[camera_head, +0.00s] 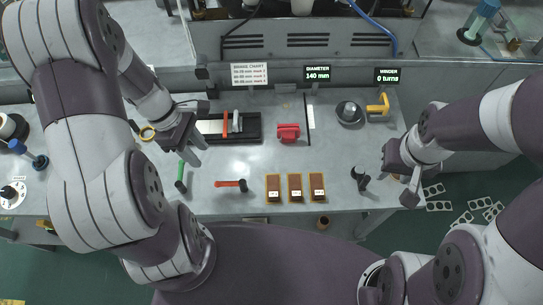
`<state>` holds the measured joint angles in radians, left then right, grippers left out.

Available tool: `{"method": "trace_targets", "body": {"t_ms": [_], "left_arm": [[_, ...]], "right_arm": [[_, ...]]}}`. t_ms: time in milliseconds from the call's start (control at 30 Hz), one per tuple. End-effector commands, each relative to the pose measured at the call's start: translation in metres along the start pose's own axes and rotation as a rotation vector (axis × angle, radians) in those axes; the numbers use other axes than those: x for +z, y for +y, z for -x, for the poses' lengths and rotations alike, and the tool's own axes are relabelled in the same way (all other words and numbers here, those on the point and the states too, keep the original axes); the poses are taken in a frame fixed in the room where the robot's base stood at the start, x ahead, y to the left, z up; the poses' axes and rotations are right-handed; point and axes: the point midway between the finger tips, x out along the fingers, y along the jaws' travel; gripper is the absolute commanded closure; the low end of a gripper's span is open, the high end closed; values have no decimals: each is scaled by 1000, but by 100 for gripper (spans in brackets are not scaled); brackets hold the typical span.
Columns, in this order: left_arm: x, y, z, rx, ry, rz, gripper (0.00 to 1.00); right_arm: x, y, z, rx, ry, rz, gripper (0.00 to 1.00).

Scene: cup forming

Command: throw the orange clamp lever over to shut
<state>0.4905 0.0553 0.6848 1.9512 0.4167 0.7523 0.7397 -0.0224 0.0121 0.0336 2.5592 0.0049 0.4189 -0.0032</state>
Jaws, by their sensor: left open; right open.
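An orange lever (225,124) stands roughly upright at the black-framed fixture (256,128) left of the bench's middle, beside a short pale grey bar (236,121). I take it to be the clamp lever; its exact angle is too small to tell. My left gripper (198,146) is open and empty, just left of the fixture and apart from the lever. My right gripper (396,181) is open and empty at the bench's right edge, far from the lever.
A red block-like device (288,133), a round metal bowl (349,113) and a yellow handle (379,105) are further right. An orange-handled hammer (231,184), a green-handled tool (181,177), several brown blocks (295,187) and a dark tool (361,178) lie in front. Bare bench separates them.

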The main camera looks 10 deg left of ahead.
Motion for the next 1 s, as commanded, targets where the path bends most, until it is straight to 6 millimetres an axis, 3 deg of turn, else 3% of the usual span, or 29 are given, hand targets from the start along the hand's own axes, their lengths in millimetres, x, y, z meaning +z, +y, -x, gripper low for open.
{"method": "trace_targets", "body": {"t_ms": [100,233,700,1000], "left_arm": [[10,8,5,3,-53,195,59],[13,5,-3,-12,-64,269,59],[18,5,-108,-12,-59,266,59],[20,5,-123,-9,-57,265,59]], "right_arm": [[0,0,1,0,0,0,57],[0,0,1,0,0,1,57],[1,0,-5,0,0,0,57],[1,0,-6,0,0,0,57]]}}
